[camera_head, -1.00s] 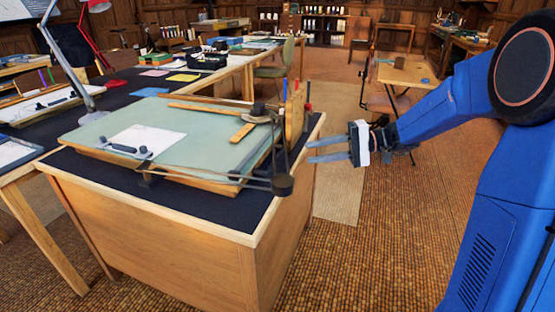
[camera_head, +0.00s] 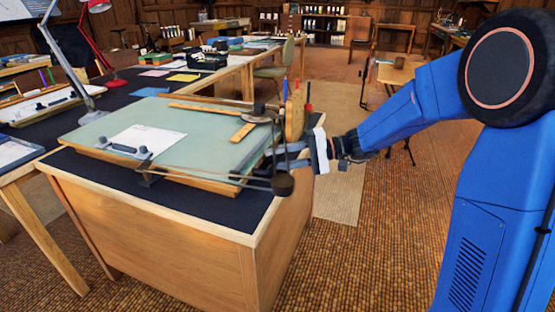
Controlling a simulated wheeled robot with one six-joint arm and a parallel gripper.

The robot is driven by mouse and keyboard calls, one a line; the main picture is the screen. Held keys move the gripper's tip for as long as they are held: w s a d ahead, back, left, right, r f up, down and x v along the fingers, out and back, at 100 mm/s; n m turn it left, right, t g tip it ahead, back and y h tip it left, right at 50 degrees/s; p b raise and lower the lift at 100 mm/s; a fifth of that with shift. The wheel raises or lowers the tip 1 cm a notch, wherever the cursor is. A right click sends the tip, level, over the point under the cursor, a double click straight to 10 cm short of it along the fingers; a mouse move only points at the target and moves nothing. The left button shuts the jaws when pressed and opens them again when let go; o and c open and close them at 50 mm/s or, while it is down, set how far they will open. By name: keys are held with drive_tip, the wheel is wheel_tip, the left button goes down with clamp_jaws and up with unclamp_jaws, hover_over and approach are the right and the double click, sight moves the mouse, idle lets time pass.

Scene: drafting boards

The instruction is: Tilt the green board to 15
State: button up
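The green board (camera_head: 95,130) lies at a low tilt on the dark-topped wooden desk. A white paper (camera_head: 155,138) and wooden rulers (camera_head: 205,108) lie on it. A wooden upright plate (camera_head: 294,118) stands at its right edge. Thin rods and a dark round weight (camera_head: 283,185) are at its front right corner. My gripper (camera_head: 272,158) is at the board's right side, with its fingers pointing left, below the wooden plate and behind the weight. The fingers look spaced apart, but their tips are partly hidden by the rods. I cannot tell whether they touch anything.
The wooden desk (camera_head: 150,230) fills the front left. A grey lamp (camera_head: 85,95) and a red lamp (camera_head: 97,45) stand at the left. A long table (camera_head: 245,55) runs behind. The floor to the right of the desk is open, with a beige rug (camera_head: 340,190).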

clamp_jaws()
drive_tip(key=r, duration=0.2)
drive_tip(key=r+m, duration=0.1)
drive_tip(key=r, duration=0.2)
drive_tip(key=w+r+m+y, duration=0.1)
drive_tip(key=r, duration=0.1)
drive_tip(key=shift+d+r+g, duration=0.25)
drive_tip(key=shift+g, duration=0.05)
unclamp_jaws()
drive_tip(key=w+d+r, duration=0.1)
drive_tip(key=d, duration=1.6)
drive_tip(key=shift+w+d+r, duration=0.15)
drive_tip(key=shift+w+d, duration=0.05)
drive_tip(key=shift+w, duration=0.1)
